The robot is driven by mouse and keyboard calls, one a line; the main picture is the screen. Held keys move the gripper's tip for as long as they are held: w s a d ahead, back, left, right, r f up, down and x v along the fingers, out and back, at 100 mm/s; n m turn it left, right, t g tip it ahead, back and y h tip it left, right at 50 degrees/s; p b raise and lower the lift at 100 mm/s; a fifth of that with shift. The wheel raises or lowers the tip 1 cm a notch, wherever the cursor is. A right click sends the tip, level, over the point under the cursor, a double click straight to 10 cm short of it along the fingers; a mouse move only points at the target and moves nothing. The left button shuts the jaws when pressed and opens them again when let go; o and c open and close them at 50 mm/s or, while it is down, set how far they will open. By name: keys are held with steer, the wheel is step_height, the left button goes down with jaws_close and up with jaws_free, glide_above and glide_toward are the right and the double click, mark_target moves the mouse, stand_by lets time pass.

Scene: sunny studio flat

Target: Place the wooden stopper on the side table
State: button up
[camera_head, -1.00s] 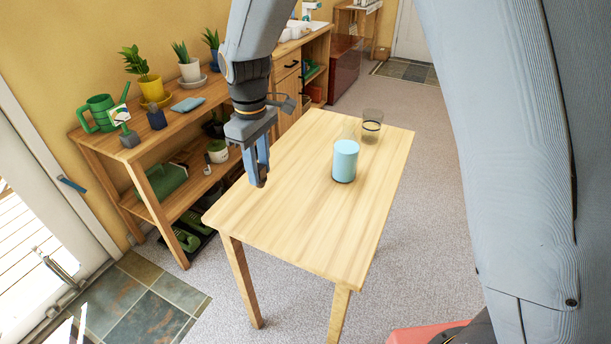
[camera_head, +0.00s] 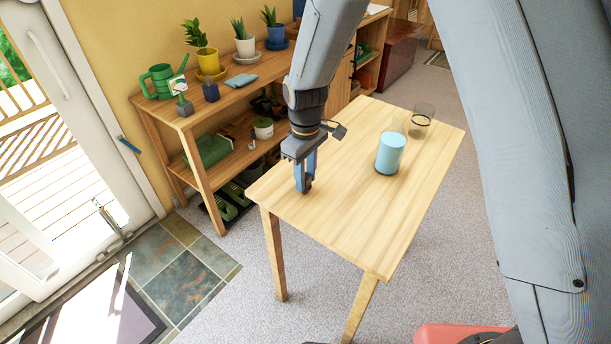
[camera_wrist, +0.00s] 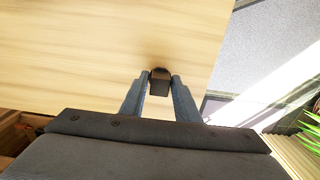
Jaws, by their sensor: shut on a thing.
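My gripper (camera_head: 305,187) is low over the near left end of the side table (camera_head: 355,220), a light wooden table. In the wrist view my gripper (camera_wrist: 160,82) is shut on a small dark brown piece, the wooden stopper (camera_wrist: 160,87), held between the fingertips. Pale wood tabletop (camera_wrist: 90,60) lies under it, with the table's edge just to the right. A small dark shadow lies at the stopper's end; I cannot tell whether it touches the tabletop.
A light blue cylinder (camera_head: 390,153) and a clear glass (camera_head: 421,120) stand toward the table's far end. A wooden shelf (camera_head: 195,118) with potted plants and a green watering can (camera_head: 160,80) stands left behind the table. The near tabletop is clear.

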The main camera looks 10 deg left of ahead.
steer(key=shift+f, duration=0.15)
steer(key=o, duration=1)
step_height(320, 180, up, 12)
steer(key=b, duration=0.3)
steer(key=s+d+f+m, duration=0.1)
steer(key=s+d+m, duration=0.3)
steer(key=d, duration=0.4)
steer(key=s+d+f+m, duration=0.1)
steer(key=s+d+m, duration=0.3)
steer(key=d, duration=0.5)
steer(key=s+d+m+t, duration=0.1)
steer(key=s+d+m, duration=0.3)
steer(key=s+d, duration=0.3)
steer(key=shift+s+d+f, duration=0.2)
steer(key=shift+d, duration=0.3)
steer(key=shift+s+d+f, duration=0.2)
steer(key=shift+d, duration=0.25)
